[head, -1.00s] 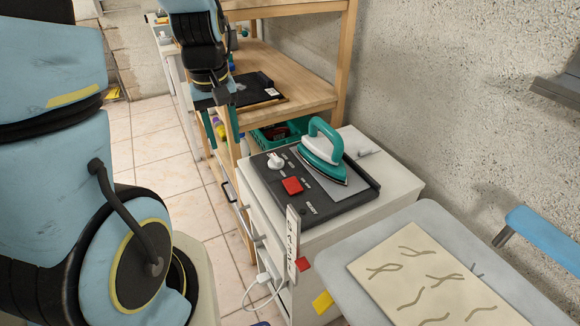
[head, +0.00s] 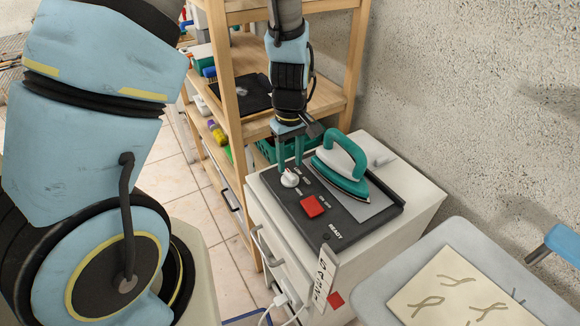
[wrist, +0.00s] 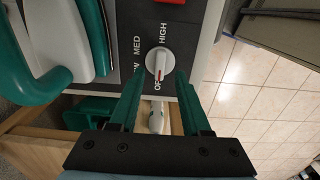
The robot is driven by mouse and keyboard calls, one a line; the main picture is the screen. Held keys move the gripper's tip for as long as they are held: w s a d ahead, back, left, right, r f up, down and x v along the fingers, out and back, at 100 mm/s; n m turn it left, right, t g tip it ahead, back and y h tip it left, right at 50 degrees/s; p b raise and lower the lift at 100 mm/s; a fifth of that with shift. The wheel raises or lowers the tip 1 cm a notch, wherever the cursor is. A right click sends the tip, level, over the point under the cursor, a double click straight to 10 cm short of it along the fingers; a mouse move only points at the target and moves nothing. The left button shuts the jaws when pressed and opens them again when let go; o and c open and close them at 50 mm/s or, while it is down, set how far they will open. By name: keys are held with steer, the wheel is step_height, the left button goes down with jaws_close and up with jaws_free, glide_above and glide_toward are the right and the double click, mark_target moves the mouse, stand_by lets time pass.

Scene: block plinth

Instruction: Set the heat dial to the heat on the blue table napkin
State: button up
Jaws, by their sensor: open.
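The heat dial (head: 290,179) is a white knob on the dark control panel (head: 330,219). In the wrist view the dial (wrist: 159,62) has a red mark pointing down toward OFF; LOW, partly hidden, MED and HIGH are printed around it. My gripper (head: 290,160) is open just above the dial. In the wrist view its green fingers (wrist: 158,82) point at the dial, one toward each side, with nothing held; I cannot tell whether they touch it. I cannot make out a blue napkin; only a blue edge (head: 243,318) shows at the bottom of the head view.
A green and white iron (head: 342,160) stands beside the dial on the panel. A red button (head: 313,206) is close in front. The white cabinet (head: 420,207) bears the panel. A wooden shelf (head: 238,95) stands behind. A grey board with a patterned cream cloth (head: 450,290) is at right.

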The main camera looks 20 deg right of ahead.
mark_target(290, 173)
steer(key=shift+f, duration=1.75)
steer(key=shift+c, duration=0.2)
jaws_close()
